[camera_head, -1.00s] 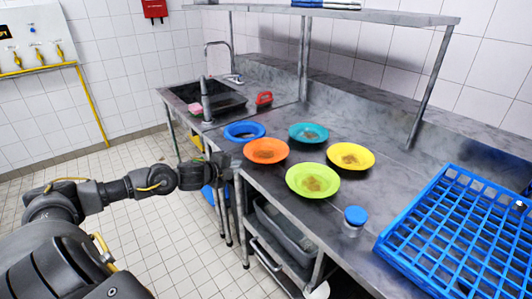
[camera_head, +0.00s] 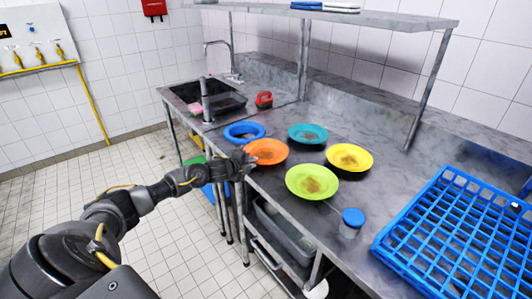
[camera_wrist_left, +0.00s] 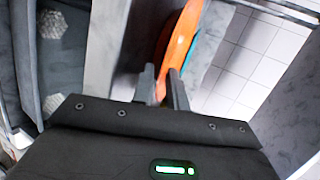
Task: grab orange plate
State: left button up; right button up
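The orange plate (camera_head: 266,152) lies on the metal counter with a brownish smear on it. It also shows tilted, almost edge-on, in the left wrist view (camera_wrist_left: 181,38). My left gripper (camera_head: 249,162) is at the plate's near left rim, at the counter edge. In the left wrist view my left gripper's two fingers (camera_wrist_left: 164,88) stand apart, with the orange rim between their tips. A firm grip on the rim does not show. My right gripper is in neither view.
A teal plate (camera_head: 308,134), a yellow plate (camera_head: 349,157) and a lime plate (camera_head: 312,182) lie close by.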

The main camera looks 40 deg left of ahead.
pick_arm(q)
jog(key=shift+w, duration=0.2)
grip_shut()
jog(key=shift+r, duration=0.1)
jog(key=shift+r, duration=0.25)
notch_tip(320, 180, up, 2)
jog(key=shift+r, duration=0.1)
jog(key=s+d+r+b, duration=0.2)
jog(key=s+d+r, duration=0.5)
jog(key=s+r, duration=0.3)
jog(key=shift+s, duration=1.1)
